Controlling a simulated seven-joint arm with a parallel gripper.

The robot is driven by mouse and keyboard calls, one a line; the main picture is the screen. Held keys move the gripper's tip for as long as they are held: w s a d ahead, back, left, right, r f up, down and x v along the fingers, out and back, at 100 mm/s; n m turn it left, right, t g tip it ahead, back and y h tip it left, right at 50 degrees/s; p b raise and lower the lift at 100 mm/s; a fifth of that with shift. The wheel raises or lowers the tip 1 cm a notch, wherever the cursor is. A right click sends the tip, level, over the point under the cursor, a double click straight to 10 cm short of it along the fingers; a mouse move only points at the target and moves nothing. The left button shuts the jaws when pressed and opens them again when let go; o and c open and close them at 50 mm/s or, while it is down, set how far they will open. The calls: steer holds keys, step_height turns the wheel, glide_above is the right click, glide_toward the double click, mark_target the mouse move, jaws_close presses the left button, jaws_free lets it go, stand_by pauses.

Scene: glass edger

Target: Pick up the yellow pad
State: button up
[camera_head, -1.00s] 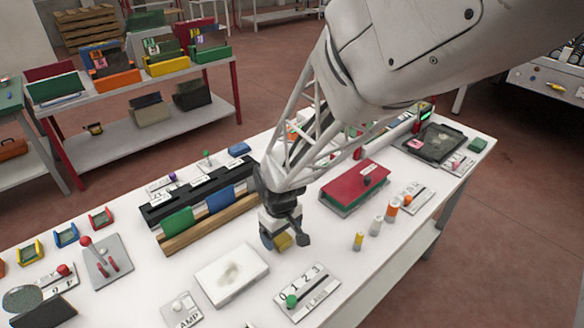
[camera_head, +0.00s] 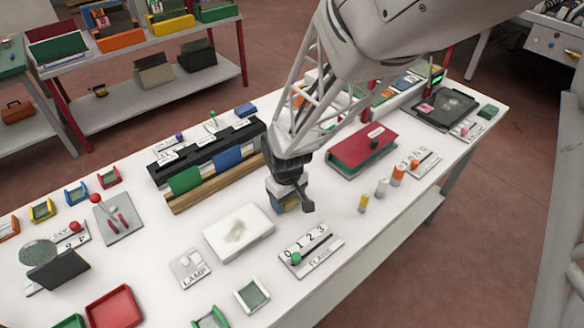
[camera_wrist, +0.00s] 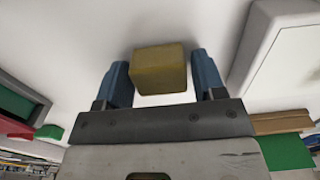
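The yellow pad (camera_wrist: 160,70) is a small dull-yellow block. In the wrist view it stands between the two blue fingers of my gripper (camera_wrist: 160,76), with a visible gap on each side. My gripper is open around it and is not seen touching it. In the head view my gripper (camera_head: 287,200) is low over the white table, right of the white slab, and only a bit of the yellow pad (camera_head: 292,204) shows behind the fingers.
A white slab (camera_head: 238,231) lies close to the left of my gripper. A numbered slider plate (camera_head: 312,252) is in front, and several small cylinders (camera_head: 382,187) stand to the right. A wooden-fronted rack (camera_head: 205,187) and a red box (camera_head: 361,148) are behind.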

steer(key=c, duration=0.6)
steer(key=shift+o, duration=0.2)
steer(key=shift+r, duration=0.1)
steer(key=shift+r, duration=4.95)
steer(key=shift+o, duration=1)
steer(key=shift+c, duration=0.6)
steer(key=shift+s+a, duration=0.35)
steer(key=shift+a, duration=0.15)
steer(key=s+a, duration=0.2)
steer(key=a, duration=0.1)
steer(key=s+a, duration=0.3)
steer(key=s+a+r, duration=0.1)
steer(key=s+a, duration=0.1)
steer(key=s, duration=0.1)
steer(key=shift+a, duration=0.4)
